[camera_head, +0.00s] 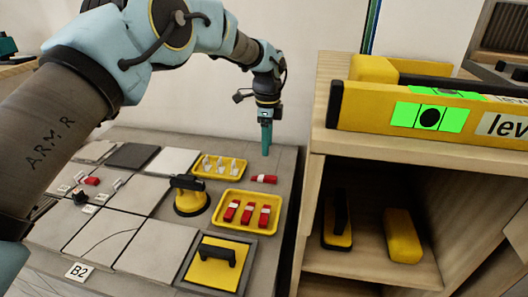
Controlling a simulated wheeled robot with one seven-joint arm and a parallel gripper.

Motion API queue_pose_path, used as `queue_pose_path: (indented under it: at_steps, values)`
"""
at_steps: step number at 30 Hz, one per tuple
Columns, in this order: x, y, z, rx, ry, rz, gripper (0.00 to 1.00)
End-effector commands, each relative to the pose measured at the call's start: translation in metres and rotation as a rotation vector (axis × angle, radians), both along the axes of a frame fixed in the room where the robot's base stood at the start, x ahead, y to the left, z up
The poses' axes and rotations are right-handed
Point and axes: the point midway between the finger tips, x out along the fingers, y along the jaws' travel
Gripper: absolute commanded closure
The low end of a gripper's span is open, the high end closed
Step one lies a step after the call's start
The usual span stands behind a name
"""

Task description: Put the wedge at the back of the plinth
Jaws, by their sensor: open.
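A red wedge with a pale end (264,179) lies alone on the grey tiled surface, right of the trays. Several similar red wedges (249,212) stand in a yellow tray (226,228). My gripper (266,150) points down above the far right part of the surface, behind the lone wedge in the picture. It is open, with nothing visible between its teal fingers, which show nearly edge-on. The grey surface (285,165) may be the plinth; I cannot tell for sure.
A second yellow tray (207,175) holds white clips. A yellow-black suction lifter (190,197) and a yellow float (213,268) stand nearby. Grey tiles (142,194) cover the left. A wooden shelf unit (320,150) with a yellow level (375,110) rises on the right.

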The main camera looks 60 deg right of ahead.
Motion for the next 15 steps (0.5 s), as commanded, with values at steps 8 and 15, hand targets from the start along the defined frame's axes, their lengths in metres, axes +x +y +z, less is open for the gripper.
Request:
queue_pose_path:
  at_steps: [8,15]
  values:
    - [0.0,0.0,0.004,0.0,0.0,0.0,0.44]
    - [0.068,0.032,0.021,-0.01,-0.006,0.198,0.44]
